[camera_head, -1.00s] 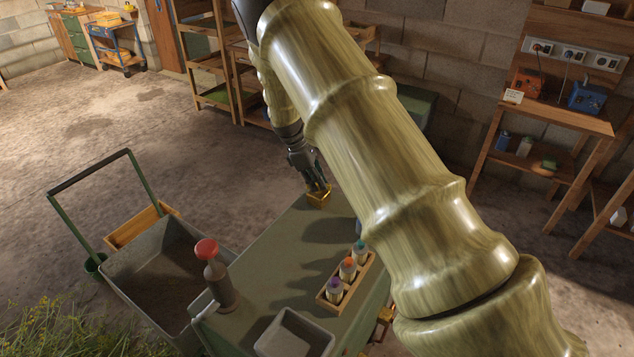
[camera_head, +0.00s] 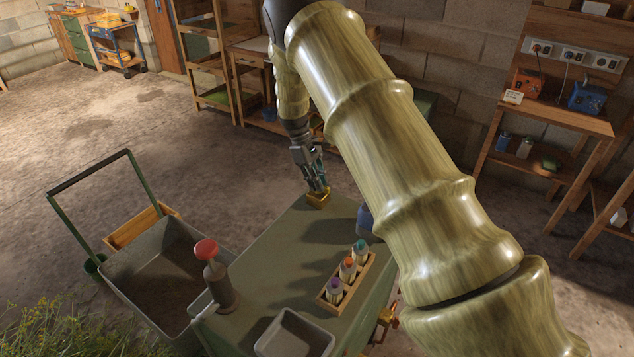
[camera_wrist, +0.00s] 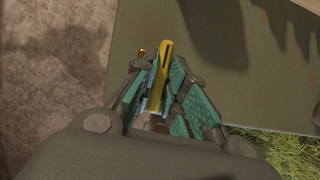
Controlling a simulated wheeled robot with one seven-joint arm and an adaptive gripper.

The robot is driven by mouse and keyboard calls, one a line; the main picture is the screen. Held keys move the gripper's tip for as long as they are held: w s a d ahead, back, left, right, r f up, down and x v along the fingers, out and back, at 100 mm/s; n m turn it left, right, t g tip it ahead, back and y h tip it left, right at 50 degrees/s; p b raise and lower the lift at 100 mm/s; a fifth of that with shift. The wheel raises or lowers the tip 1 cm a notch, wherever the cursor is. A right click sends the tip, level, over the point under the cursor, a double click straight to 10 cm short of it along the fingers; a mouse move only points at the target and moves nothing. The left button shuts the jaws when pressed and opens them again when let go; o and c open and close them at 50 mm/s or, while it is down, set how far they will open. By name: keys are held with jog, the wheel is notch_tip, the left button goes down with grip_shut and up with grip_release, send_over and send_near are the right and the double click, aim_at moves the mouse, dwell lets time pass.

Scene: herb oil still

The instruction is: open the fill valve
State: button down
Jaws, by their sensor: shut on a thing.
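A small brass-yellow fitting (camera_head: 318,199), which looks like the fill valve, sits at the far corner of the green bench top (camera_head: 262,262). My gripper (camera_head: 322,187) reaches down to it from above. In the wrist view a long yellow lever (camera_wrist: 164,70) stands between the teal finger pads of my gripper (camera_wrist: 160,92), which is shut on it. A small brass piece (camera_wrist: 141,52) shows just left of the lever. The lower end of the lever is hidden between the fingers. I cannot tell how far the lever is turned.
A wooden rack (camera_head: 345,285) of three capped bottles, a grey tray (camera_head: 296,335) and a red-topped dark bottle (camera_head: 220,282) stand on the bench. A grey tub (camera_head: 158,280) adjoins its left side. A blue object (camera_head: 364,219) stands by the right edge. Floor beyond the far corner is clear.

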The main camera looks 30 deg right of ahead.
jog(key=shift+w+r, duration=0.1)
jog(key=shift+r, duration=0.05)
jog(key=c, duration=1.5)
grip_release()
jog(key=v, duration=1.1)
jog(key=shift+w+a+r, duration=0.1)
jog(key=shift+r, duration=0.25)
